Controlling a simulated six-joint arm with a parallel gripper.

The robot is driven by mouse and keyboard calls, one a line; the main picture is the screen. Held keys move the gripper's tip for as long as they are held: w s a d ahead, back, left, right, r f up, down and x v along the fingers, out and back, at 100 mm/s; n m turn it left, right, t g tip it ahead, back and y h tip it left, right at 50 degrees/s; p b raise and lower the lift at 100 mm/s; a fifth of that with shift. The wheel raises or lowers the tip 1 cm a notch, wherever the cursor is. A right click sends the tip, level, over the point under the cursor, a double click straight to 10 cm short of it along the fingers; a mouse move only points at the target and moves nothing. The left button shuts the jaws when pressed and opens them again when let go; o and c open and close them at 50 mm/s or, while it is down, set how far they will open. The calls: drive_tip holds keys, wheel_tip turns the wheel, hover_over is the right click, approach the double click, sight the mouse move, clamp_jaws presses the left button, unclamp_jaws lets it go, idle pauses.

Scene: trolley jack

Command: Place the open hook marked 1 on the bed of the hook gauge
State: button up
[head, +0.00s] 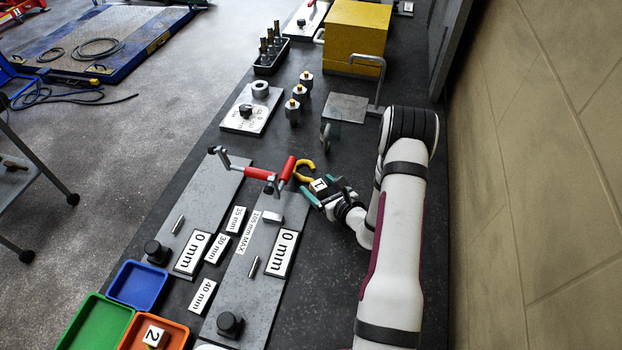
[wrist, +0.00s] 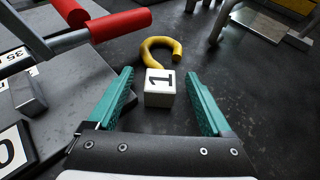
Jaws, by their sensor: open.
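The yellow open hook (head: 304,168) lies on the dark bench, joined to a white block marked 1 (head: 319,184). In the wrist view the hook (wrist: 174,50) curves away beyond its block (wrist: 160,95). My gripper (head: 321,190) is open, with its green fingers on either side of the block; in the wrist view (wrist: 160,76) gaps show between block and fingers. Two grey plates with red-handled levers lie left of the hook, the left plate (head: 213,188) and the right plate (head: 250,300). I cannot tell for sure which is the hook gauge.
A red handle (head: 287,169) stands close left of the hook. Labels such as 0 mm (head: 284,252) lie on the plates. Blue (head: 138,284), green and orange trays are at the front left; a block marked 2 (head: 155,337) is in the orange one. A yellow box (head: 355,38) stands behind.

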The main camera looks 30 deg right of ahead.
clamp_jaws()
idle(0.4)
drive_tip(key=shift+r, duration=0.1)
drive_tip(key=shift+r, duration=0.25)
drive_tip(key=s, duration=0.3)
drive_tip(key=shift+s+d+r, duration=0.1)
drive_tip(key=shift+s+r, duration=0.15)
drive_tip(key=shift+s, duration=0.05)
wheel_tip(320, 180, up, 14)
drive_tip(key=a+r+n+g+y, duration=0.2)
drive_tip(key=a+r+n+y, duration=0.4)
drive_tip(key=a+r, duration=1.15)
wheel_tip(320, 180, up, 8)
drive_tip(key=a+m+t+h, duration=0.1)
drive_tip(key=a+m+h, duration=0.1)
drive_tip(key=shift+w+a+m, duration=0.2)
drive_tip(key=shift+w+m, duration=0.1)
drive_tip(key=shift+w, duration=0.05)
